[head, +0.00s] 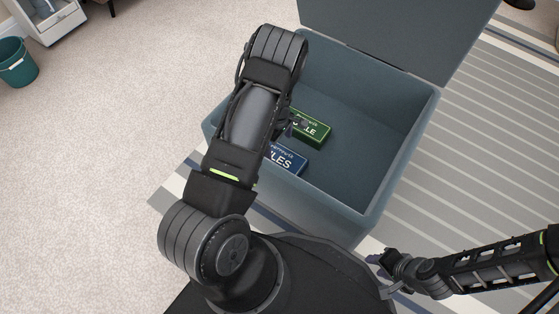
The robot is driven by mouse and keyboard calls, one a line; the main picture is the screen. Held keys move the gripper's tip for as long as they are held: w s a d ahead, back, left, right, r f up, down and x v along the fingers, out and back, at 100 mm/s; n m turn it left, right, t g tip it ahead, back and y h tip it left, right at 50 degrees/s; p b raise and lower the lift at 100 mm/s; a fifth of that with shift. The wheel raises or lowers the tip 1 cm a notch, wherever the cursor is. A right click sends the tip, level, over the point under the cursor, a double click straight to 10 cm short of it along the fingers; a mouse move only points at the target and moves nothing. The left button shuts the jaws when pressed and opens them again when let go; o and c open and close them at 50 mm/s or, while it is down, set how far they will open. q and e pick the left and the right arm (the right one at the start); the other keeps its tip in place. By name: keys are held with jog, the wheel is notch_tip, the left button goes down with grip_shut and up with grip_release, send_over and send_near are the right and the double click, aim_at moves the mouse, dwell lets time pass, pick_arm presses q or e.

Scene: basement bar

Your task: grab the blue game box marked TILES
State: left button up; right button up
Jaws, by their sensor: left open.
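The blue game box (289,161) lies on the floor of an open grey-blue bin (385,150). Its lettering shows only in part, ending in "LES"; my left arm covers its left side. A green game box (312,129) lies just behind it in the bin. My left gripper (293,126) reaches down into the bin near the two boxes, mostly hidden by its own arm. It is open, and I cannot tell whether it touches either box. My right gripper (378,272) is outside the bin, low at the right, and its fingers are too small to judge.
The bin's lid (400,30) stands open at the back. A striped rug (480,150) lies under and right of the bin. A teal bucket (17,62) and a white shelf unit (48,18) stand at the far left. The carpet at left is clear.

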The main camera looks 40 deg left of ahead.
aim_at(279, 155)
pick_arm(q)
jog(key=shift+f+b, duration=0.55)
jog(key=shift+f, duration=0.7)
notch_tip(279, 155, down, 5)
jog(key=b, duration=0.3)
jog(key=shift+d+f, duration=0.1)
jog(key=shift+f, duration=0.05)
jog(key=shift+c, duration=0.3)
jog(key=c, duration=1.7)
notch_tip(279, 155, up, 10)
jog(key=p, duration=0.4)
